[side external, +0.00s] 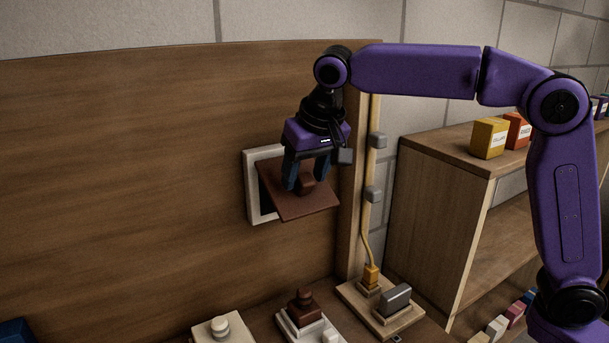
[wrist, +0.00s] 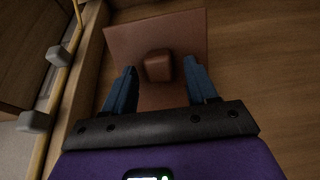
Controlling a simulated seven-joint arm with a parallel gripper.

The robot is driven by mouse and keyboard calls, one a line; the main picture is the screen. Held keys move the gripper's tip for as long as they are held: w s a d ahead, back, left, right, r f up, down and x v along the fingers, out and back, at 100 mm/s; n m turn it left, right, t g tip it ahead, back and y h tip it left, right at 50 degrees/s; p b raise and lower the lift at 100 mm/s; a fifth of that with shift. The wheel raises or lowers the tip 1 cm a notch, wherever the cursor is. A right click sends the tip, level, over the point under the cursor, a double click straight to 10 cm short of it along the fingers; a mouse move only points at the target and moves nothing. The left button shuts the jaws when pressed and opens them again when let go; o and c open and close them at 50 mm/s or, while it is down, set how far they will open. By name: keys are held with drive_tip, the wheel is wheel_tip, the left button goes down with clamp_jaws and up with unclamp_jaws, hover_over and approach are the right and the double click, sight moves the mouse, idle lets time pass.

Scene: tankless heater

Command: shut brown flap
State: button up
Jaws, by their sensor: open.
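The brown flap (side external: 290,205) hangs partly open on a white frame (side external: 250,207) set in the upright wooden panel, and a dark opening shows behind its left side. A brown knob (side external: 307,183) sticks out from the flap's face. My gripper (side external: 305,178) is open in front of the flap, its blue fingers to either side of the knob. In the wrist view the flap (wrist: 190,30) fills the upper middle, and the knob (wrist: 158,66) lies between and just beyond the open fingertips (wrist: 158,72). Whether a finger touches the knob or flap I cannot tell.
A yellow cable with grey clips (side external: 374,194) runs down a post right of the flap. Below are a cream block with a knob (side external: 219,325), a brown-knobbed base (side external: 304,305) and a plug board (side external: 388,300). A wooden shelf (side external: 440,205) with boxes stands right.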

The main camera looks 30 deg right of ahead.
drive_tip(key=shift+w+f, duration=0.2)
drive_tip(key=shift+f, duration=0.35)
clamp_jaws()
